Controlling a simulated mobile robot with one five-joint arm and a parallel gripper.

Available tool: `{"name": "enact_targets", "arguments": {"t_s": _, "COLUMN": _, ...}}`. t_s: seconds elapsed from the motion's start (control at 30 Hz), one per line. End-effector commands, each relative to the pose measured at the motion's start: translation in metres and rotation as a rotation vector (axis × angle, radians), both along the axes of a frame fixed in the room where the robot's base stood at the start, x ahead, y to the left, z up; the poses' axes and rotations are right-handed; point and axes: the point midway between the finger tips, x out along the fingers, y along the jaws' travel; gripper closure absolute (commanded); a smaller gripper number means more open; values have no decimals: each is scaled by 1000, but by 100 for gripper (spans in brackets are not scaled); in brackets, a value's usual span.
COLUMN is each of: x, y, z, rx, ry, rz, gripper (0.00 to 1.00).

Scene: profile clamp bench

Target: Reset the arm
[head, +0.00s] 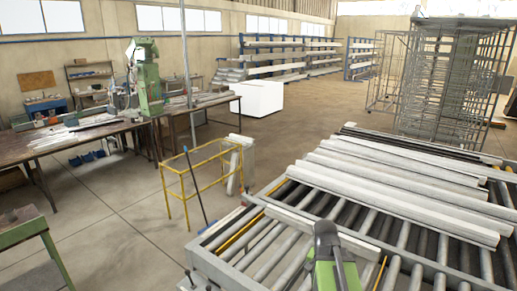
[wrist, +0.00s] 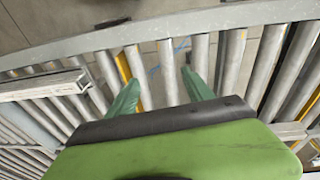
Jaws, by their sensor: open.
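My gripper (wrist: 162,88) shows in the wrist view with its two green fingers spread apart and nothing between them. It is above the roller bench (wrist: 230,18), whose grey rollers and curved-looking edge rail lie beyond the fingers. In the head view my grey and green arm (head: 328,256) rises at the bottom, over the roller bench (head: 207,262); the fingertips cannot be made out there. A pale bar (head: 290,219) lies across the rollers by the arm. A pale profile (wrist: 42,86) also lies at the left in the wrist view, apart from the fingers.
Several long pale profiles (head: 395,201) lie side by side on the bench's far right part. A yellow frame (head: 200,178) stands left of the bench. Work tables with a green machine (head: 148,78) stand at the back left. Wire cages (head: 447,85) stand behind. Open floor lies left.

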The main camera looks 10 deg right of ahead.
Motion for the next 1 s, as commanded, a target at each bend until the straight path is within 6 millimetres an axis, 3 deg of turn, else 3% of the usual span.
{"name": "enact_targets", "arguments": {"t_s": 0.03, "x": 12, "y": 37, "z": -1, "rx": 16, "ry": 3, "rz": 129, "gripper": 40}}
{"name": "enact_targets", "arguments": {"t_s": 0.1, "x": 23, "y": 79, "z": -1, "rx": 36, "ry": 6, "rz": 292, "gripper": 40}}
{"name": "enact_targets", "arguments": {"t_s": 0.4, "x": 35, "y": 230, "z": -6, "rx": 101, "ry": 11, "rz": 856, "gripper": 40}}
{"name": "enact_targets", "arguments": {"t_s": 0.43, "x": 34, "y": 223, "z": -27, "rx": 101, "ry": 14, "rz": 841, "gripper": 40}}
{"name": "enact_targets", "arguments": {"t_s": 0.67, "x": 27, "y": 220, "z": -99, "rx": 108, "ry": 33, "rz": 830, "gripper": 40}}
{"name": "enact_targets", "arguments": {"t_s": 0.9, "x": 17, "y": 220, "z": -197, "rx": 119, "ry": 61, "rz": 827, "gripper": 40}}
{"name": "enact_targets", "arguments": {"t_s": 1.0, "x": 14, "y": 220, "z": -225, "rx": 123, "ry": 69, "rz": 826, "gripper": 40}}
